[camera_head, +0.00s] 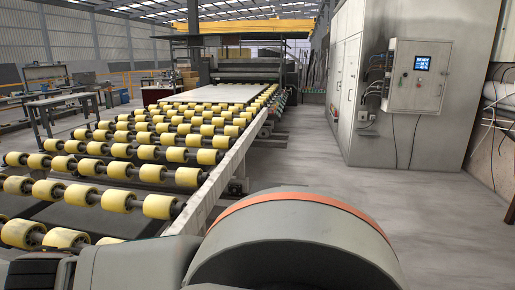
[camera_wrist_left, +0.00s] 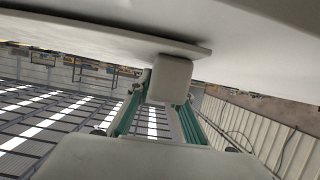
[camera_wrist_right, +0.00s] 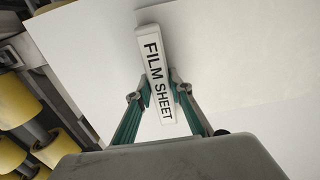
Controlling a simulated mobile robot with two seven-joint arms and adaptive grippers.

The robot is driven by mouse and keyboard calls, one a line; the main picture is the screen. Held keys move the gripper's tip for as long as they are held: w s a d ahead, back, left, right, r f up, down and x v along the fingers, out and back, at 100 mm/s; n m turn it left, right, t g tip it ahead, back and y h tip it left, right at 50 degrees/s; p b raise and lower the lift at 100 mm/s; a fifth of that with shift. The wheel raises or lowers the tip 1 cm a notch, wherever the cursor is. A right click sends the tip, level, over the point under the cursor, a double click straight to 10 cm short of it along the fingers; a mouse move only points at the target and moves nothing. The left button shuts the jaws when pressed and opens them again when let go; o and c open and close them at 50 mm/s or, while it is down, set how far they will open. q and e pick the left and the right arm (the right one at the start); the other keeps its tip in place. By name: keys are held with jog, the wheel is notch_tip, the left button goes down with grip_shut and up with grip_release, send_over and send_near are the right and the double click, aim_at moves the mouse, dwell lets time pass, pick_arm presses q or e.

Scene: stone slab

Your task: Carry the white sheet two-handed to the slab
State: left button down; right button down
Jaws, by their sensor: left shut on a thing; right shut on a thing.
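The pale slab (camera_head: 225,93) lies flat on the roller conveyor in the head view, well ahead of me. The white sheet (camera_wrist_right: 240,60) fills much of the right wrist view. It also shows in the left wrist view as a broad pale surface (camera_wrist_left: 270,55) across the top. My right gripper (camera_wrist_right: 160,95) is shut on a white bar lettered "FILM SHEET" at the sheet. My left gripper (camera_wrist_left: 170,85) is shut on a plain pale block at the sheet's edge. Neither gripper nor the sheet can be made out in the head view.
The conveyor's yellow rollers (camera_head: 115,150) run from the near left towards a machine (camera_head: 250,65) at the back. A grey cabinet with a control box (camera_head: 415,75) stands at the right. Bare floor (camera_head: 310,150) lies between them. Workbenches (camera_head: 65,105) stand at the left.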

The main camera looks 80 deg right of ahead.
pick_arm(q)
jog(key=c, duration=2.1)
grip_release()
jog(key=shift+f, duration=0.25)
jog(key=shift+c, duration=0.2)
pick_arm(e)
jog(key=shift+d+f, duration=0.1)
jog(key=shift+f, duration=0.15)
pick_arm(q)
jog(key=o, duration=0.4)
jog(key=shift+a+r, duration=0.1)
pick_arm(e)
jog(key=shift+r, duration=0.1)
jog(key=c, duration=1.7)
grip_release()
pick_arm(q)
jog(key=shift+o, duration=0.5)
jog(key=o, duration=0.5)
jog(key=shift+o, duration=0.2)
pick_arm(e)
jog(key=o, duration=0.6)
